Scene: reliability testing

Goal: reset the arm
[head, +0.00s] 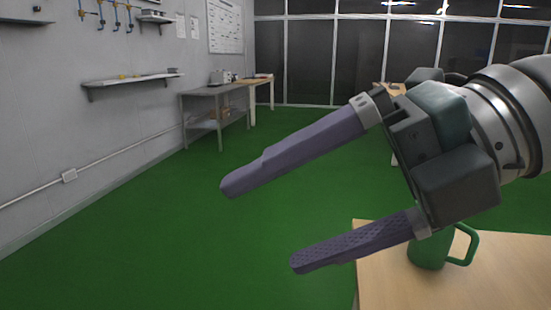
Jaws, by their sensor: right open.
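My right gripper (258,224) is large in the right half of the head view, its arm coming in from the right edge. Its two long purple-grey fingers point left and are spread wide apart. Nothing is between them. A green mug (430,253) stands on a wooden table (480,285) at the lower right, behind the lower finger's base, which hides its upper part. Its handle points right. Whether the gripper touches the mug cannot be told. My left gripper is not in view.
The green floor (130,260) is open on the left and in the middle. Another wooden table (383,88) shows partly behind my gripper. Dark windows (350,60) close off the back.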

